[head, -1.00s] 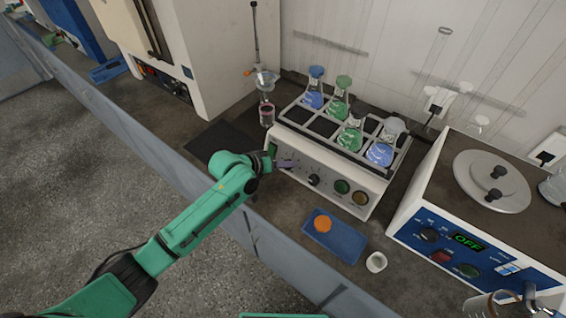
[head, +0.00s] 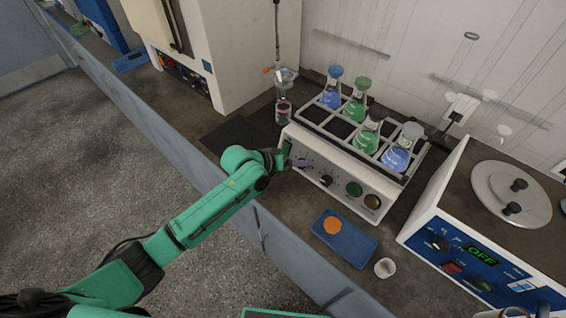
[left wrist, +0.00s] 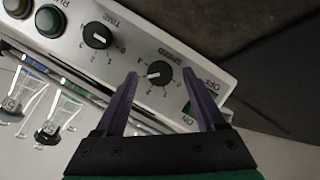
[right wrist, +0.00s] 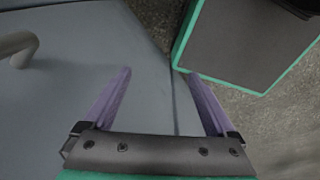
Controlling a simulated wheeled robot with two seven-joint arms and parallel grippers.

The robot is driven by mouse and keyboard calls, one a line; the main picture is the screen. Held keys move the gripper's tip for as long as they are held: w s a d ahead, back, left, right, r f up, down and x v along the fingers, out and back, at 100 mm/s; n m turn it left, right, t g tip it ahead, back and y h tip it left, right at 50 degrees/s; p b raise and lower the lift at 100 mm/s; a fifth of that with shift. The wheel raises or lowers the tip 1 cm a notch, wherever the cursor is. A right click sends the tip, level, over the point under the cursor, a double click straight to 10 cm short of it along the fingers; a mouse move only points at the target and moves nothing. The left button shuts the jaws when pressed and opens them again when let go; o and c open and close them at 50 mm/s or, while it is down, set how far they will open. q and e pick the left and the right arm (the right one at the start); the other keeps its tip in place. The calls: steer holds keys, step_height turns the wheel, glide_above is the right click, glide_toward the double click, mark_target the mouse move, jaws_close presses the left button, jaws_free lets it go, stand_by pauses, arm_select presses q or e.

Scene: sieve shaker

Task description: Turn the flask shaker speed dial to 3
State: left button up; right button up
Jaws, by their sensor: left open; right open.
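The flask shaker (head: 318,172) stands on the bench, with its white front panel facing me. In the left wrist view its black speed dial (left wrist: 160,74), marked SPEED, has a white pointer mark on its left side in the picture. I cannot read for sure which number it points to. My left gripper (left wrist: 160,72) is open, its purple fingers one on each side of the dial; I cannot tell whether they touch it. In the head view my left gripper (head: 300,163) is at the panel and hides the dial. My right gripper (right wrist: 158,73) is open and empty.
Beside the speed dial are the time dial (left wrist: 97,35) and the green power switch (left wrist: 190,108). Several flasks stand in the rack on top. A blue tray (head: 358,250) with an orange disc and a white cup (head: 385,268) are in front. A blue-panelled device (head: 450,262) stands right.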

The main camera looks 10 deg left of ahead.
arm_select(q)
steer(key=b+v, duration=0.1)
steer(key=v, duration=1.2)
steer(key=shift+s+a+r, duration=0.15)
steer(key=shift+a+r, duration=0.1)
steer(key=shift+a, duration=0.05)
steer(key=shift+f, duration=0.1)
